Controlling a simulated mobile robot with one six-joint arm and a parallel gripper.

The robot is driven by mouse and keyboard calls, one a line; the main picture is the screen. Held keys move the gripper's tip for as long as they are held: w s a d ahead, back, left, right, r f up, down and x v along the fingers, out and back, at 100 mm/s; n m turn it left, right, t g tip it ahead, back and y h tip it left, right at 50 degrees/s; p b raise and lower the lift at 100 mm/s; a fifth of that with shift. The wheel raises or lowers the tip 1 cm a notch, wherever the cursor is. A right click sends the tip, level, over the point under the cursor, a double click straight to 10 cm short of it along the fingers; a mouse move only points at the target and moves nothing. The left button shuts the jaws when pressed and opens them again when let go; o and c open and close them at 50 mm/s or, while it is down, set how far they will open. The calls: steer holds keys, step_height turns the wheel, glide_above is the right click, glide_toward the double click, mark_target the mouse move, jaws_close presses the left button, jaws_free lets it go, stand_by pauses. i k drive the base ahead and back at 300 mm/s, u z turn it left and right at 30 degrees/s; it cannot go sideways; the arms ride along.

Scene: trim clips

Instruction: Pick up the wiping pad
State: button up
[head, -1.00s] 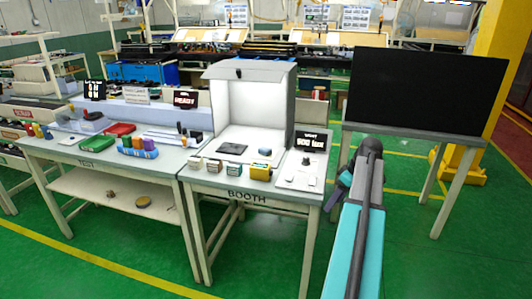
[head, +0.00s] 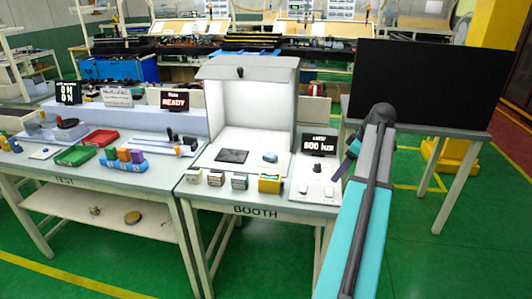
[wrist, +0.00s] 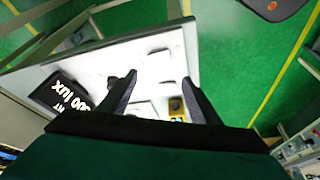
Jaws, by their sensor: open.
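A dark flat pad (head: 232,156) lies on the floor of the white light booth (head: 225,135). I cannot tell for sure which of the two is the wiping pad. My gripper (head: 338,176) is at the right end of the booth table, right of both, partly hidden by my arm. In the wrist view my gripper (wrist: 159,76) is open and empty, with its fingers apart above the white panel (wrist: 135,65). Neither the dark pad nor the blue-grey block shows clearly there.
A black lux display (head: 319,142) stands beside the booth; it also shows in the wrist view (wrist: 66,94). Several small boxes and a yellow box (head: 270,183) line the booth table's front edge. A large black screen (head: 430,85) stands at right. The test table (head: 100,180) adjoins at left.

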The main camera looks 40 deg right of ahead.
mark_target(271, 158)
steer(key=u, duration=0.05)
steer(key=i, duration=1.1)
